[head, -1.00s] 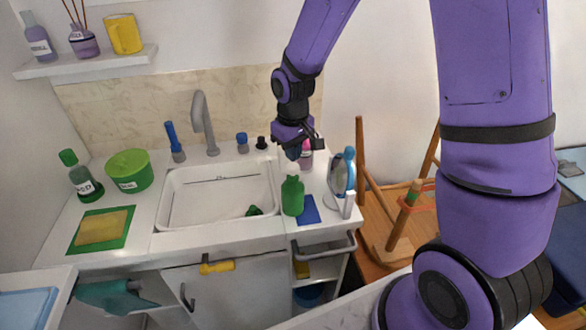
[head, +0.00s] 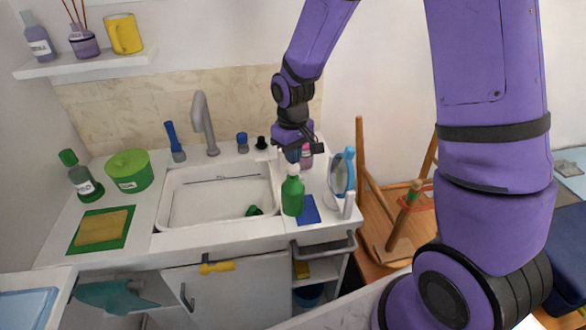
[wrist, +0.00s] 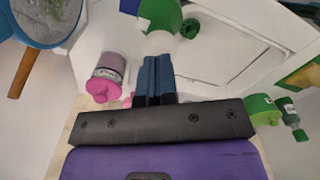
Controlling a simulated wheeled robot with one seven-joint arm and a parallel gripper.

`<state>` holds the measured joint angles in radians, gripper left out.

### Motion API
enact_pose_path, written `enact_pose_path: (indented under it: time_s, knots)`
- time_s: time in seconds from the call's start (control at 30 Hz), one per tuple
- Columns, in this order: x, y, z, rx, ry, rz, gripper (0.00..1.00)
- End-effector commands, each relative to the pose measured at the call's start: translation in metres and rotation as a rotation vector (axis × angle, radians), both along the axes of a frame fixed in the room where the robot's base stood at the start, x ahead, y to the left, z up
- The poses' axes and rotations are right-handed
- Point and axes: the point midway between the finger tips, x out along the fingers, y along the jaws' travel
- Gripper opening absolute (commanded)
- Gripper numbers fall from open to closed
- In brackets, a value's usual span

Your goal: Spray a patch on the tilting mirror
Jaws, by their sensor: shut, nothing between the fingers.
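The green spray bottle (head: 292,195) with a white top stands upright on the counter right of the sink. In the wrist view its green body (wrist: 160,16) and white top lie just beyond my fingertips. The tilting mirror (head: 341,177), round with a blue rim, stands to its right; it also shows at the upper left of the wrist view (wrist: 40,18). My gripper (head: 292,158) is above and just behind the bottle's top, pointing down. Its blue-tipped fingers (wrist: 158,68) are shut and empty. Whether they touch the bottle top cannot be told.
A pink-and-purple bottle (head: 306,156) stands close behind my gripper. A blue cloth (head: 308,210) lies between the spray bottle and mirror. The sink (head: 215,200) is to the left, holding a small green item (head: 254,210). A wooden chair (head: 392,225) stands right of the counter.

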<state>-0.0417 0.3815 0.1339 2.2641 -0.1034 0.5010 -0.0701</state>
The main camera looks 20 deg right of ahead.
Motion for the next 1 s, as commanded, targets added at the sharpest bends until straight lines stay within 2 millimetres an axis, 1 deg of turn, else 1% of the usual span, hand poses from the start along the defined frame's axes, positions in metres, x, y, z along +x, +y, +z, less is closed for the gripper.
enact_pose_path:
  time_s: [1.0]
  knots:
    - [0.000, 0.000, -0.022, 0.000, 0.001, 0.000, 0.00]
